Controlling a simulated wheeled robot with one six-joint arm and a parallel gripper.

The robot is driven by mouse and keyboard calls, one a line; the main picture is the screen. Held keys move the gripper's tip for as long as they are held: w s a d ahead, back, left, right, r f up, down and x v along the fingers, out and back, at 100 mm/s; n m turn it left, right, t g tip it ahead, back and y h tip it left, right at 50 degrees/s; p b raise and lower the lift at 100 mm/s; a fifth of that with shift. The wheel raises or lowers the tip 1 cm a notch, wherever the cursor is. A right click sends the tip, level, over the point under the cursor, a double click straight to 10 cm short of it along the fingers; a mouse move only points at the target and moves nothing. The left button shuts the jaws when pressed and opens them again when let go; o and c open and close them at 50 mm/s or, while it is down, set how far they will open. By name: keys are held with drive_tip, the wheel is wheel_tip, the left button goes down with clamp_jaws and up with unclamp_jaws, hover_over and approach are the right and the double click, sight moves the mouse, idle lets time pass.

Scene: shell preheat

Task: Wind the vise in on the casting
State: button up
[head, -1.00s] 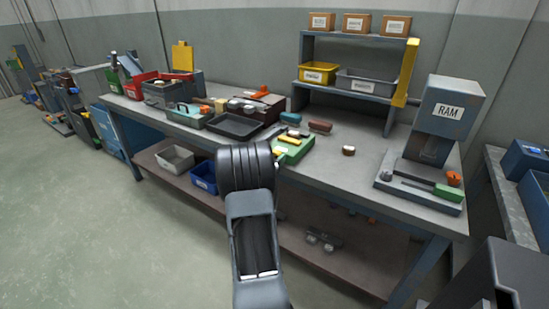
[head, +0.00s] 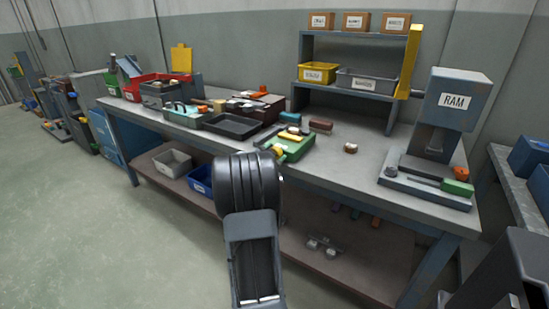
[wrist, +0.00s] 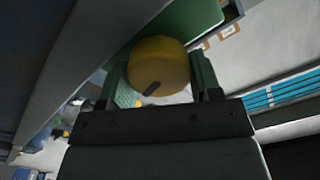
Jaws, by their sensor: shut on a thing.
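The green vise (head: 297,150) sits at the front edge of the grey workbench, with a yellow bar (head: 289,136) and a small pale piece on top. I cannot tell for sure which piece is the casting. A round yellow knob (head: 278,152) shows at the vise's near end. In the wrist view the knob (wrist: 160,62), with a short dark mark on its face, sits between the two green fingers of my gripper (wrist: 158,80). My gripper is shut on it. The green vise body (wrist: 190,20) shows just beyond.
A black tray (head: 233,126) lies left of the vise. Red and brown blocks lie behind it, and a small brown-and-white piece (head: 350,148) to its right. The RAM press (head: 440,140) stands at the bench's right end. Labelled bins fill the rear shelf.

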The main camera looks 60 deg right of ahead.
idle(0.4)
drive_tip(key=o, duration=0.9)
